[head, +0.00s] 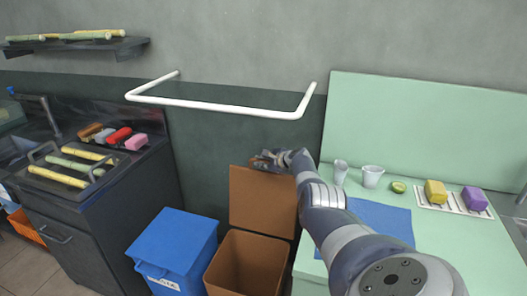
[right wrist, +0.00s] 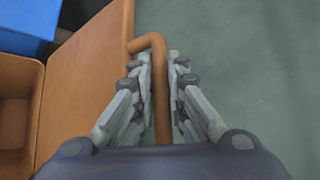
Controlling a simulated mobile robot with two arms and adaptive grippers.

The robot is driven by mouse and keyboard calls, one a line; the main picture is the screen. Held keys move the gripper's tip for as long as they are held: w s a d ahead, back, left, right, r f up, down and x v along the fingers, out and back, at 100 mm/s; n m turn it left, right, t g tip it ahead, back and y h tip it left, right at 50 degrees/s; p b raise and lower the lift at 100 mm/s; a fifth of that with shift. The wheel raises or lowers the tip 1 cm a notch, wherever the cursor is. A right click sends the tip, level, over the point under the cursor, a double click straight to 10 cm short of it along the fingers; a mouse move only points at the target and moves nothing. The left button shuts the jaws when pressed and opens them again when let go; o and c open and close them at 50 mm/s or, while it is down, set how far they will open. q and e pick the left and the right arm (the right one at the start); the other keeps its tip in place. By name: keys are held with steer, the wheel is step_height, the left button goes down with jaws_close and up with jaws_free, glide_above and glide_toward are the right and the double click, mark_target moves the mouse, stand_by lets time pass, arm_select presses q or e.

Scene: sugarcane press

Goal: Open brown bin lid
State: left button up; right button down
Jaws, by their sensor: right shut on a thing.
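The brown bin (head: 245,268) stands on the floor in the middle of the head view. Its lid (head: 262,203) is raised and stands about upright at the back of the bin, so the opening shows. My right gripper (head: 270,160) is at the lid's top edge. In the right wrist view the lid (right wrist: 88,72) lies to the left, and my right gripper (right wrist: 158,85) is shut on its bent brown handle (right wrist: 159,90). The bin's inside (right wrist: 18,105) shows at the left edge there. My left gripper is not in view.
A blue bin (head: 175,245) with a closed lid stands left of the brown bin. A white wall rail (head: 215,106) is above. A green counter (head: 455,245) with cups and sponges is at right, a dark counter (head: 120,205) with sugarcane at left.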

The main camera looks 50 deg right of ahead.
steer(key=shift+w+r, duration=0.1)
steer(key=shift+r, duration=0.2)
steer(key=c, duration=1.6)
jaws_free()
steer(key=shift+a, duration=0.1)
steer(key=shift+f, duration=0.1)
steer(key=shift+f, duration=0.1)
steer(key=shift+s+d+r, duration=0.2)
steer(key=shift+s+d, duration=0.1)
steer(key=shift+s, duration=0.3)
steer(key=shift+s+a+r, duration=0.1)
steer(key=shift+s+r, duration=0.05)
steer(key=shift+s, duration=0.2)
steer(key=shift+s+a+r, duration=0.4)
steer(key=shift+s+a, duration=0.05)
steer(key=shift+s, duration=0.05)
steer(key=v, duration=0.8)
steer(key=shift+s+r, duration=0.25)
steer(key=shift+r, duration=0.1)
